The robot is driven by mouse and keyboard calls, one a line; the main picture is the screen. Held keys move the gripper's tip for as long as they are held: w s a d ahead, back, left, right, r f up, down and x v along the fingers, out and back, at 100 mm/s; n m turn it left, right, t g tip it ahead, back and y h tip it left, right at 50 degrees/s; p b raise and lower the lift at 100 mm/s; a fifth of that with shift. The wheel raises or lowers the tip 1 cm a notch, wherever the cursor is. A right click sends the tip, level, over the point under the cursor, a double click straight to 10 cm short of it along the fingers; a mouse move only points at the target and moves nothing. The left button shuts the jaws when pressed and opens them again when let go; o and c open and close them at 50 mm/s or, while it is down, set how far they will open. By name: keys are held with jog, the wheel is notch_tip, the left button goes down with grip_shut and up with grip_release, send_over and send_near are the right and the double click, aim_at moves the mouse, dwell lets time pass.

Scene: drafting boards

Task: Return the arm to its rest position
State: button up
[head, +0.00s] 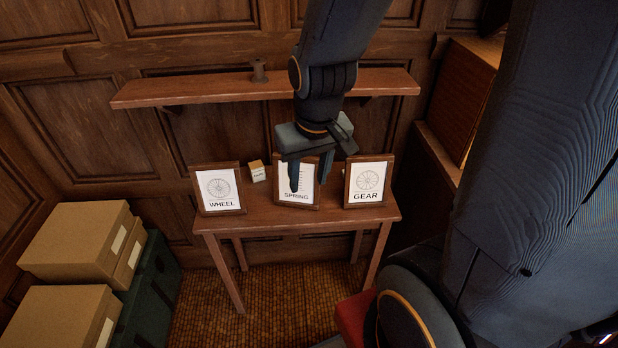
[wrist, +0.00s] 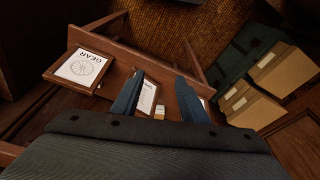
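My gripper (head: 310,175) hangs over the small wooden table (head: 270,222), in front of the spring board in the head view. Its two fingers also show in the wrist view (wrist: 158,95), spread apart with nothing between them. The arm reaches down from the top of the head view. Three framed boards stand on the table: wheel (head: 219,189) at left, spring (head: 287,190) in the middle, partly hidden by a finger, and gear (head: 368,181) at right. A small box (head: 257,171) stands between the wheel and spring boards.
A wall shelf (head: 200,88) with a dark spool (head: 259,71) runs behind the gripper. Cardboard boxes (head: 75,235) are at the left, beside a dark green container (head: 155,290). A wooden cabinet (head: 465,90) stands at the right.

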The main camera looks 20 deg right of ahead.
jog(key=shift+s+a, duration=0.1)
jog(key=shift+s, duration=0.35)
jog(key=shift+f, duration=0.1)
jog(key=shift+g, duration=0.5)
notch_tip(320, 180, down, 5)
jog(key=b, duration=0.4)
